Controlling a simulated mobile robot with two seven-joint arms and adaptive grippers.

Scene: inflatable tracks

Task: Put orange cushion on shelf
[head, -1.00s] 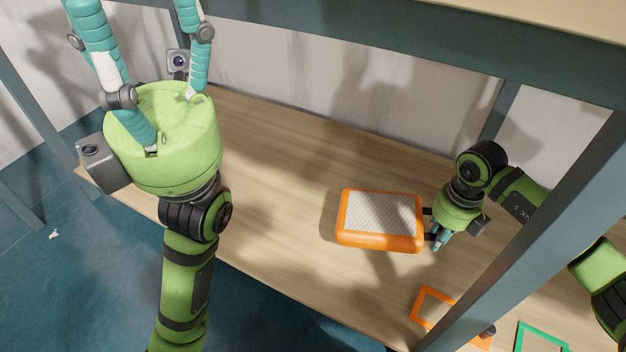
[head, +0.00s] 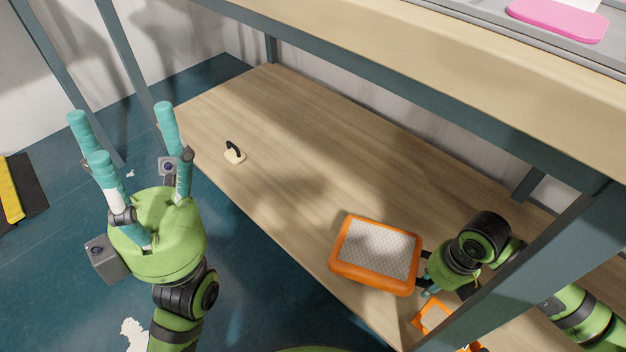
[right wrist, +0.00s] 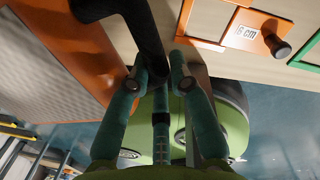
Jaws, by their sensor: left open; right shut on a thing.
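The orange cushion (head: 343,274), a flat block with a pale grey mesh top, shows in the head view by the front edge of the wooden shelf board (head: 290,165). I cannot tell whether it touches the board. My right gripper (head: 430,280) is at its right side. In the right wrist view its fingers (right wrist: 158,85) are closed around a black handle beside the cushion's orange side (right wrist: 75,50). My left gripper (head: 138,135) is open and empty, fingers up, left of the board over the blue floor.
A small cream object with a black handle (head: 235,156) sits near the board's left front edge. An upper shelf (head: 480,60) holds a pink item (head: 560,20). The board's middle is clear.

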